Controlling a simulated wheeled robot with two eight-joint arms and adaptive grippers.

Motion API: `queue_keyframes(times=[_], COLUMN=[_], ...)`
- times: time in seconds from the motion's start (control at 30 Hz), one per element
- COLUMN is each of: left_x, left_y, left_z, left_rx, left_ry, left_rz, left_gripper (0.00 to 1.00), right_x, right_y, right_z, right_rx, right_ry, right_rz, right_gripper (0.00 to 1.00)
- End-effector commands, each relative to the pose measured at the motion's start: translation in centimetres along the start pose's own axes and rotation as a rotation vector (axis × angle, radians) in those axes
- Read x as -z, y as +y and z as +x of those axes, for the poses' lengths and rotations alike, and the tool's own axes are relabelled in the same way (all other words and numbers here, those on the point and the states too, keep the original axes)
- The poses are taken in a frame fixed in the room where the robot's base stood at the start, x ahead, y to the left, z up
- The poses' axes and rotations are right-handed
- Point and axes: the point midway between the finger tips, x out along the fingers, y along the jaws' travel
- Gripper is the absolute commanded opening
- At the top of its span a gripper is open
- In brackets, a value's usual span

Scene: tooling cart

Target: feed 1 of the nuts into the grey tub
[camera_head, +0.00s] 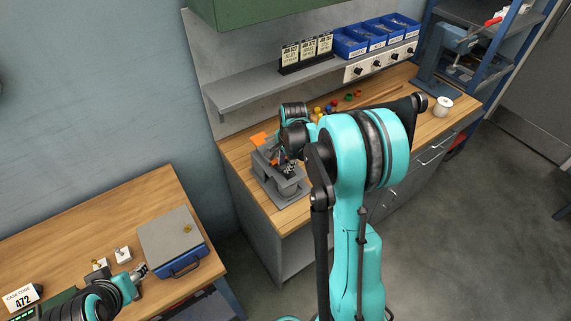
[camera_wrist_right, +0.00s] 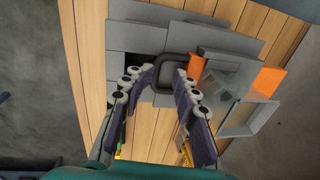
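In the right wrist view, the two dark fingers of my right gripper (camera_wrist_right: 168,72) stand apart with a gap between their tips, and I see nothing held between them. In the head view my right gripper (camera_head: 288,162) is over a grey fixture (camera_head: 279,188) with orange parts, at the near-left end of the workbench. A dark rounded frame (camera_wrist_right: 170,57) shows just past the fingertips; I cannot tell whether they touch it. I cannot single out the nuts or the grey tub for sure. My left gripper (camera_head: 140,271) is beside a grey case; its finger gap is too small to read.
Small coloured pieces (camera_head: 319,111) lie on the bench behind my right arm, partly hidden. A shelf (camera_head: 255,90) with blue bins (camera_head: 350,42) runs above. A white spool (camera_head: 442,106) stands at the far right. The grey case (camera_head: 172,236) sits on the left table.

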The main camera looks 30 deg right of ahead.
Motion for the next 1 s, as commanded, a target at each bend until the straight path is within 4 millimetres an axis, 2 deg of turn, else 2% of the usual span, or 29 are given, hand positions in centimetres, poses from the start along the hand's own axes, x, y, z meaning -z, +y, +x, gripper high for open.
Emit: queue_keyframes(times=[0.17,0.27,0.7,0.83,1.0], left_x=[0.0,0.0,0.0,0.0,0.0], left_y=[0.0,0.0,0.0,0.0,0.0], left_z=[0.0,0.0,0.0,0.0,0.0], left_rx=[0.0,0.0,0.0,0.0,0.0], left_ry=[0.0,0.0,0.0,0.0,0.0], left_rz=[0.0,0.0,0.0,0.0,0.0], left_gripper=[0.48,0.48,0.48,0.48,0.48], right_x=[0.0,0.0,0.0,0.0,0.0], right_y=[0.0,0.0,0.1,0.0,0.0], right_z=[-0.2,-1.0,-9.8,-11.4,-12.1], right_rx=[-0.001,-0.001,0.0,0.0,0.0], right_ry=[0.0,0.0,0.0,0.0,0.0], right_rz=[0.0,0.001,0.001,0.0,0.0], right_gripper=[0.29,0.29,0.29,0.29,0.29])
